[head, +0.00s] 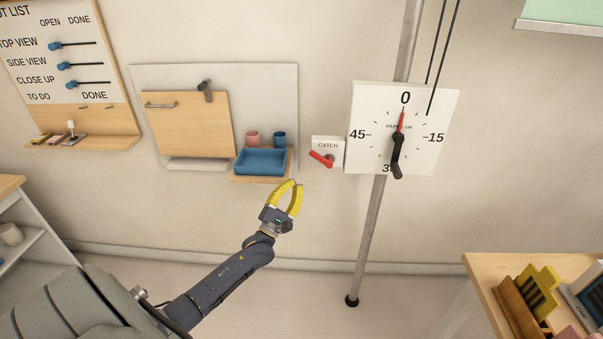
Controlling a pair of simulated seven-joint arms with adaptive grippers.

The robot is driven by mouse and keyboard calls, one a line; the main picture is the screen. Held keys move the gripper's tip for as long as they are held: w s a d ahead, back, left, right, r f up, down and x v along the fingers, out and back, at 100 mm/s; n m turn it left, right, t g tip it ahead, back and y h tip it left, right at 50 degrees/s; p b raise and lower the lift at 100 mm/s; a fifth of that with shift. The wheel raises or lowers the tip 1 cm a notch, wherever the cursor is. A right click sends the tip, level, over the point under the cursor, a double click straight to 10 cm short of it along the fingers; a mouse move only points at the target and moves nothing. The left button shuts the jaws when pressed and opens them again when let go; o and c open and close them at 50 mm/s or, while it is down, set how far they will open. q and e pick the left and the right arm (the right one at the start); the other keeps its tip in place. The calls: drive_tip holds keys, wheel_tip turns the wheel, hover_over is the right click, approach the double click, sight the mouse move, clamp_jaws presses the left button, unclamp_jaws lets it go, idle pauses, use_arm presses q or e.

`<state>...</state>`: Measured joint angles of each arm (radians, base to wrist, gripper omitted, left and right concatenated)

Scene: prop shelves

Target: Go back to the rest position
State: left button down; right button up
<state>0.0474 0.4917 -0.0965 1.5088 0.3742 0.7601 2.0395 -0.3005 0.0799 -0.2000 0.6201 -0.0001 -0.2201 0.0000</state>
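My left gripper (295,184) has yellow fingers and is in front of the wall, just below and right of the blue tray. Its fingers bow around an empty gap and their tips lean close together with a narrow space between them. It holds nothing. My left arm reaches up to it from the lower left. My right gripper and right arm are not in view.
The blue tray (262,162) sits on a small wall shelf, with a pink cup (252,138) and a blue cup (280,138) behind it. The red CATCH lever (322,159), dial board (432,150) and pole (368,240) are to the right. A table (490,265) with books stands lower right.

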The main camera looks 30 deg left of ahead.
use_arm(q)
drive_tip(key=s+f+m+g, duration=0.4)
drive_tip(key=f+m, duration=0.4)
drive_tip(key=f, duration=0.7)
drive_tip(key=s+d+f+m+g, duration=0.1)
drive_tip(key=s+f+m+g, duration=0.5)
drive_tip(key=f, duration=0.9)
drive_tip(key=s+f+m+g, duration=0.3)
drive_tip(key=f+m, duration=0.6)
drive_tip(key=f, duration=0.6)
drive_tip(key=s+d+f+m+g, duration=0.3)
drive_tip(key=s+f, duration=0.5)
drive_tip(key=s, duration=0.2)
drive_tip(key=s+d+f+m+g, duration=0.2)
drive_tip(key=s+f+m+g, duration=0.1)
drive_tip(key=s+f, duration=0.6)
drive_tip(key=s+d+f+g, duration=0.1)
drive_tip(key=s+d, duration=0.3)
drive_tip(key=s, duration=0.4)
drive_tip(key=s+d+f+m+g, duration=0.1)
drive_tip(key=s+d+f+g, duration=0.1)
drive_tip(key=s, duration=0.7)
drive_tip(key=s+d+f+g, duration=0.1)
drive_tip(key=s+d+f, duration=0.2)
drive_tip(key=s+d, duration=0.3)
drive_tip(key=s, duration=0.3)
drive_tip(key=shift+d+f+m, duration=0.3)
